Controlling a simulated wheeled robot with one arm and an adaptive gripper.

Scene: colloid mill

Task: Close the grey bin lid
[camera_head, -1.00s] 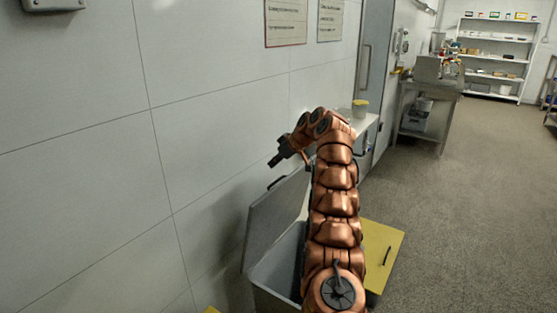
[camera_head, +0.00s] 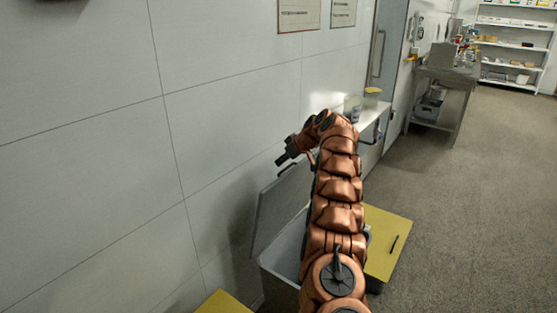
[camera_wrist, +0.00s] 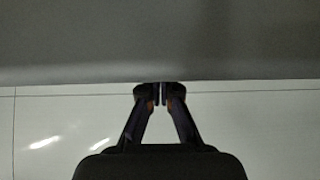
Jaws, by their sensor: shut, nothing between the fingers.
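The grey bin (camera_head: 279,268) stands against the wall, with its grey lid (camera_head: 279,211) raised and leaning toward the wall. In the wrist view my gripper's fingertips (camera_wrist: 160,91) are together at the lower edge of a grey surface, which seems to be the lid (camera_wrist: 160,45). My arm hides the right part of the bin.
A white shelf (camera_head: 370,119) holding a jar is behind. Open floor (camera_head: 470,230) lies to the right.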

